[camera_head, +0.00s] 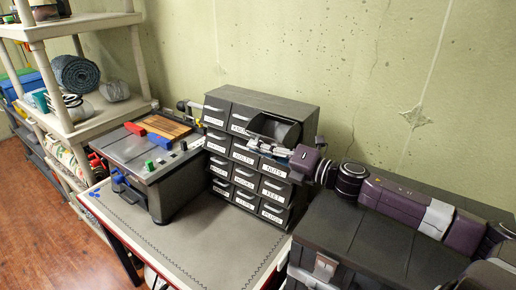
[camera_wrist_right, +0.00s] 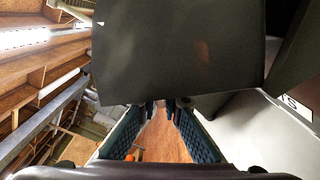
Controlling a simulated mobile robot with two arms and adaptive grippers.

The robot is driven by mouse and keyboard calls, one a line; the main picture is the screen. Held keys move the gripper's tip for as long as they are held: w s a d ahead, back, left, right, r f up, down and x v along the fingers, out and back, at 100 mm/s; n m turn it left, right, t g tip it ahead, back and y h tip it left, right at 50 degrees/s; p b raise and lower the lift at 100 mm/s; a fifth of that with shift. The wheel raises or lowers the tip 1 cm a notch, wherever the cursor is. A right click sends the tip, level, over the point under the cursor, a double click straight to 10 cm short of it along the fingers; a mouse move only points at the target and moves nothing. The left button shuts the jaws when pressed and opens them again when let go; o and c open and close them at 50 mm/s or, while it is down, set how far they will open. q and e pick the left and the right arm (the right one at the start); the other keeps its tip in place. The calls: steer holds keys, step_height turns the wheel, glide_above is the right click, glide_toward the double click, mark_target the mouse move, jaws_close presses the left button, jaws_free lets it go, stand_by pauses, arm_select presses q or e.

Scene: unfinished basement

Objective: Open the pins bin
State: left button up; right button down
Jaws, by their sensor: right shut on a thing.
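A dark grey cabinet (camera_head: 284,103) of small labelled drawers stands on the workbench. Its upper right drawer (camera_head: 282,130) sticks out from the front; the other drawers look shut. My right gripper (camera_head: 287,153) reaches in from the right at this drawer's front and is shut on it. The gripper covers the drawer's label, so I cannot read whether it says pins. The drawer below reads NUTS. In the right wrist view, a dark grey panel (camera_wrist_right: 180,50) lies over the fingertips (camera_wrist_right: 166,105) and hides their contact. My left gripper is not in view.
A grey tool box (camera_head: 160,165) with coloured pieces on top stands left of the cabinet. A large dark case (camera_head: 370,235) stands at the right, under my right arm. The bench top (camera_head: 190,245) in front is clear. Shelves (camera_head: 90,115) stand at the far left.

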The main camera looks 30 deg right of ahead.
steer(key=shift+f, duration=0.25)
steer(key=c, duration=2.1)
jaws_free()
steer(key=shift+d, duration=0.1)
steer(key=shift+r, duration=0.1)
